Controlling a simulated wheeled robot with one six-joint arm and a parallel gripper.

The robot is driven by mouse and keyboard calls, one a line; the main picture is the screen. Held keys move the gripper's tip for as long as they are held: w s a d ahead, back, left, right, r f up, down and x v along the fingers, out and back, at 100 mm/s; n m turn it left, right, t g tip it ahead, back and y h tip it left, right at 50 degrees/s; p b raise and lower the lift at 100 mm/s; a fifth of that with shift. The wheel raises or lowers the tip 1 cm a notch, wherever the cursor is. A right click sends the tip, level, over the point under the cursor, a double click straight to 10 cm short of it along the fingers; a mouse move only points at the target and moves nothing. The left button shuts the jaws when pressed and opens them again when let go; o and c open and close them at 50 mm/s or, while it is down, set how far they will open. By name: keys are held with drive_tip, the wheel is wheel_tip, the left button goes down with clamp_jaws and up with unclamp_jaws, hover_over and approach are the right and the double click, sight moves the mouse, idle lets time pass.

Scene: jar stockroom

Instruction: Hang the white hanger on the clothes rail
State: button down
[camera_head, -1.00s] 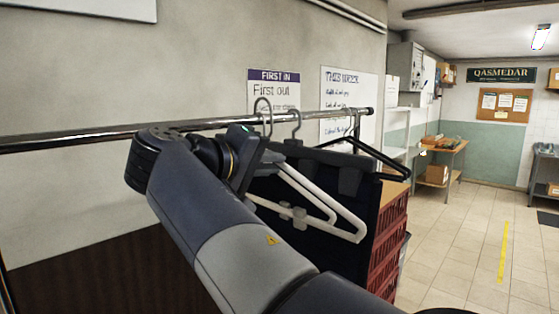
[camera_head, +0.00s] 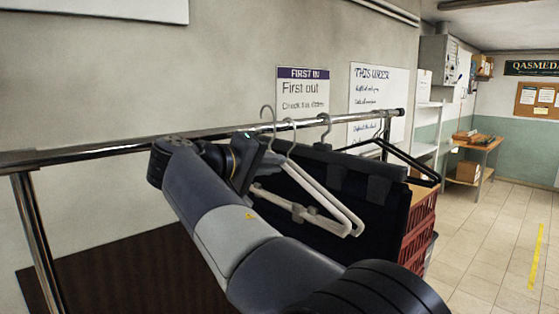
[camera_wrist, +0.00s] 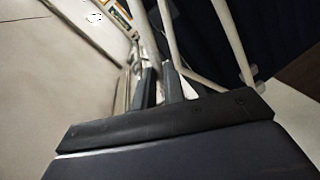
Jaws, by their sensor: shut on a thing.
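The white hanger (camera_head: 318,183) is held tilted at the clothes rail (camera_head: 225,132), its bars sloping down to the right. My gripper (camera_wrist: 158,84) is shut on it close to the rail, and in the head view dark parts of my arm hide the grip. A thin hook (camera_head: 267,112) rises above the rail near my gripper. I cannot tell whether it belongs to the held hanger or whether it is around the rail. The wrist view shows pale hanger bars (camera_wrist: 178,48) running up from the fingers.
A dark garment (camera_head: 375,205) hangs from a hanger on the rail, just behind the white hanger. A black hanger (camera_head: 418,168) hangs near the rail's far end. Red crates (camera_head: 418,225) stand below it. Floor to the right is clear.

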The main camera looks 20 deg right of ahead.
drive_tip(key=shift+w+a+f+b, duration=0.2)
drive_tip(key=shift+w+f+b, duration=0.25)
drive_tip(key=shift+f, duration=0.25)
drive_tip(key=shift+w+a+f+b, duration=0.15)
drive_tip(key=shift+w+f+b, duration=0.25)
drive_tip(key=shift+f, duration=0.3)
drive_tip(key=c, duration=1.4)
unclamp_jaws()
drive_tip(key=b+v, duration=0.1)
drive_tip(key=v, duration=0.9)
drive_tip(key=shift+a+b, duration=0.35)
drive_tip(key=shift+a, duration=0.05)
drive_tip(key=shift+r, duration=0.1)
